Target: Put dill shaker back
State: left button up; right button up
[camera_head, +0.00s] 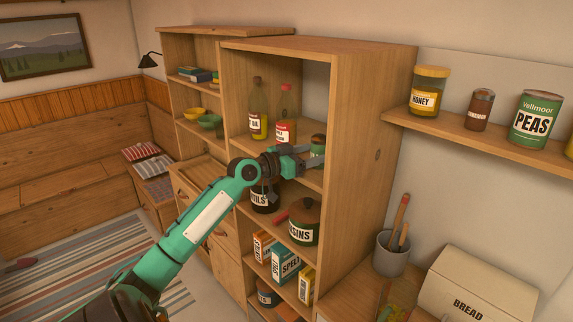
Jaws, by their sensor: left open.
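A small green container (318,146) with a darker top stands on the upper shelf of the tall wooden cupboard, near its right wall. It fits a dill shaker, but its label cannot be read. My left gripper (313,155) reaches into that shelf space from the left. Its jaws are open, with the fingers at the container's lower part. I cannot tell whether they touch it. The gripper and wrist hide part of the shelf and the container's lower side. My right gripper does not show.
An oil bottle (258,110) and a red-capped bottle (285,118) stand left of the gripper. Below are a dark lentils jar (266,195), a raisins jar (304,222) and boxes (286,264). The cupboard's right wall (352,150) is close. A right shelf (470,135) holds honey, a brown shaker and peas.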

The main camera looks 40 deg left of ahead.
pick_arm(q)
jog(key=b+v, duration=0.4)
jog(key=v, duration=0.5)
jog(key=shift+s, duration=0.25)
